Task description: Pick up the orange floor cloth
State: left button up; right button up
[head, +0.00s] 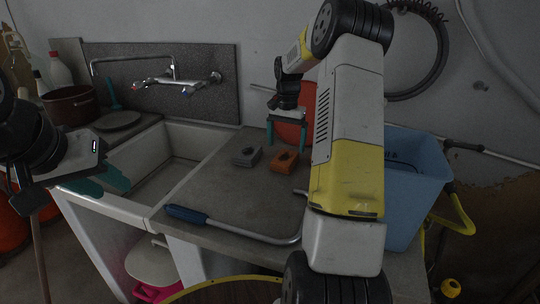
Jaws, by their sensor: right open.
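A small orange block-like piece (284,161), the only cloth-like orange thing I see, lies on the grey worktop right of the sink. It has a dark mark on top; I cannot tell if it is folded fabric. A similar grey piece (247,156) lies just left of it. My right gripper (286,146) points down above and slightly behind the orange piece, its teal fingers apart and nothing between them. My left gripper (104,182) is over the sink's left front edge. I cannot tell how far apart its fingers are.
A blue-handled bent metal tool (187,214) lies along the worktop's front. A blue bin (415,190) stands right, partly behind my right arm. A red-orange round thing (291,103) is behind my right gripper. The sink (150,190), tap (172,80) and brown pot (70,106) are left.

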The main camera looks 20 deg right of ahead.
aim_at(285, 157)
jog(key=f, duration=0.5)
jog(key=shift+s+a+f, duration=0.1)
jog(key=shift+s+a, duration=0.1)
jog(key=shift+s, duration=0.05)
jog(key=shift+c, duration=0.4)
jog(key=c, duration=1.4)
